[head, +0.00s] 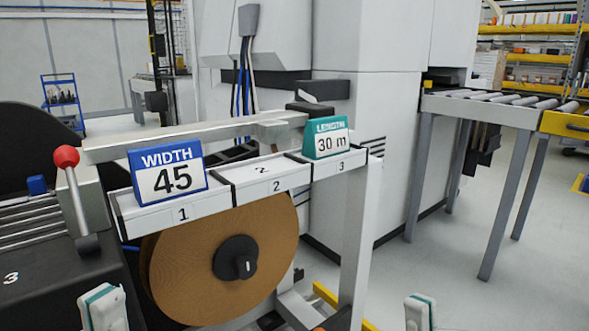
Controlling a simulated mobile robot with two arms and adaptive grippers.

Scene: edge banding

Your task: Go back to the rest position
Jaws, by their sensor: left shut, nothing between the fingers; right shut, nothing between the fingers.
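My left gripper (102,302) shows at the bottom left edge of the head view, white with teal strips, shut and empty. My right gripper (419,310) shows at the bottom edge right of centre, also shut and empty. Both are cut off by the lower edge, so most of each hand and arm is hidden. Neither visibly touches anything. The blue WIDTH 45 sign (167,173) stands on slot 1 of the white shelf (270,192). The teal LENGTH 30 m sign (326,139) stands on slot 3. Slot 2 holds no sign.
A brown edge-band roll (205,285) with a black hub hangs below the shelf. A red-knobbed lever (70,175) stands at left. A roller conveyor (500,105) stands at right. Open grey floor (450,265) lies right of the shelf frame.

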